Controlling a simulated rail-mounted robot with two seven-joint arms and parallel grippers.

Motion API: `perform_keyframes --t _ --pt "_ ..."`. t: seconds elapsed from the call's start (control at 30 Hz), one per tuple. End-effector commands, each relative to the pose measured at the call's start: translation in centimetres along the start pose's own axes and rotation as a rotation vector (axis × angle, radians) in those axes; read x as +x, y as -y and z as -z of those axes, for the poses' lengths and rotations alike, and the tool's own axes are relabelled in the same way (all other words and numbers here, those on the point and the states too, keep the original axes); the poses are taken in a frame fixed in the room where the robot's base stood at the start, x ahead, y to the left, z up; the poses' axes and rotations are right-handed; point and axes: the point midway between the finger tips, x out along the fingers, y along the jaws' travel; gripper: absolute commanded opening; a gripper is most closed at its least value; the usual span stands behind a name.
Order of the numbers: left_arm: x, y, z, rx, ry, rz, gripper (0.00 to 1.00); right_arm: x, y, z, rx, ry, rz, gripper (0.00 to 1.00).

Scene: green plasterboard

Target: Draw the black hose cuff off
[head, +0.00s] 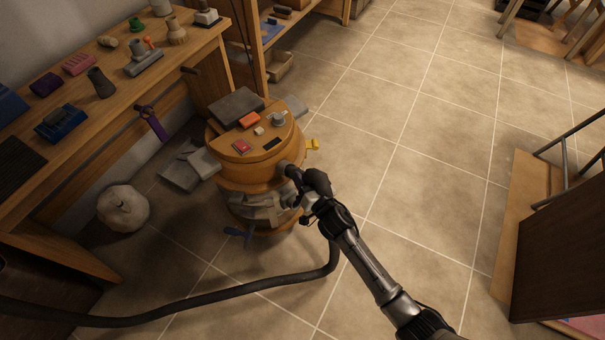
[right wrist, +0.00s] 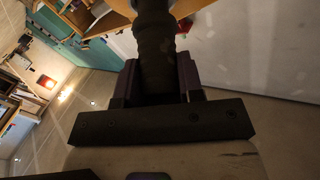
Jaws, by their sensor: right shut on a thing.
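The black hose cuff (head: 318,181) is at the right side of a round wooden drum (head: 228,178), by its grey port (head: 284,167). My right gripper (head: 301,187) is shut on the cuff. In the right wrist view, the dark ribbed cuff (right wrist: 155,50) stands between the two fingers of my right gripper (right wrist: 156,82), with the drum's wood at the top edge. The cuff meets or nearly meets the port; I cannot tell how far it sits on it. The black hose (head: 220,300) runs from behind my right arm across the floor to the left. My left gripper is out of view.
A wooden workbench (head: 120,75) with several small objects stands at the left. Loose grey pieces (head: 190,168) and a pale lumpy sack (head: 123,207) lie on the floor beside the drum. A brown panelled piece (head: 560,240) stands at the right. The tiled floor between is clear.

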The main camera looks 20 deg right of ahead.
Motion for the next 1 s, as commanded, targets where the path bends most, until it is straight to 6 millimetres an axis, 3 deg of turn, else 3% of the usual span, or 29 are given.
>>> perform_keyframes --t 1.0 --pt "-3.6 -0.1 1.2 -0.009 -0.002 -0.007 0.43 -3.3 0.1 2.2 0.000 0.000 0.000 0.07"
